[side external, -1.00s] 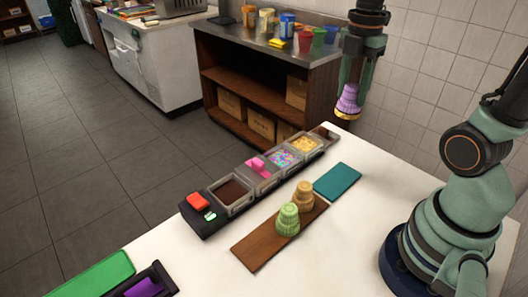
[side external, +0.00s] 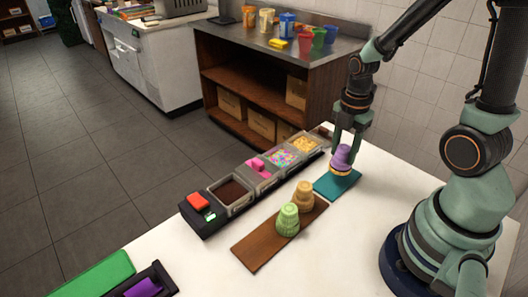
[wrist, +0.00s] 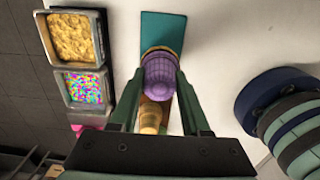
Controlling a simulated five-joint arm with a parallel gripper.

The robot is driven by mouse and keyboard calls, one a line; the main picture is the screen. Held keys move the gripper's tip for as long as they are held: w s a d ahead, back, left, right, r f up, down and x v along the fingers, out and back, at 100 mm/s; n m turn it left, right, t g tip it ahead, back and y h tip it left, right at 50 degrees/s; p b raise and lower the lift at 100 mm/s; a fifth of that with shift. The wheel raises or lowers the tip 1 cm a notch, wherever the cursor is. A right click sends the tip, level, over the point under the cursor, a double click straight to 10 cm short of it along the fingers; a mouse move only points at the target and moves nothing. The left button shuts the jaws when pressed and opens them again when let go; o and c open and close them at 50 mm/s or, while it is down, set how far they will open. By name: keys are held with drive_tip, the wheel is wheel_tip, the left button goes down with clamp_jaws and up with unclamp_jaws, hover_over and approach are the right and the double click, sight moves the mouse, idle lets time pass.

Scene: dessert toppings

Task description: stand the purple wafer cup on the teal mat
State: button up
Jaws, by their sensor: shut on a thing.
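The purple wafer cup (side external: 342,157) is between the fingers of my gripper (side external: 345,152), which is shut on it. In the side view the cup is over the teal mat (side external: 326,185), narrow end up, with its golden rim low at the mat. I cannot tell whether the rim touches the mat. In the wrist view the purple cup (wrist: 160,75) sits between the two fingers (wrist: 160,85), and the teal mat (wrist: 163,24) shows beyond and beside it.
A green cup (side external: 287,220) and a tan cup (side external: 303,194) stand on a brown board (side external: 255,249) nearby. A row of topping trays (side external: 232,190) runs along the left. White table is clear between the mat and my base.

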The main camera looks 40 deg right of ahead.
sight(341, 162)
drive_tip(key=shift+f, duration=2)
drive_tip(key=shift+f, duration=0.1)
drive_tip(key=o, duration=1)
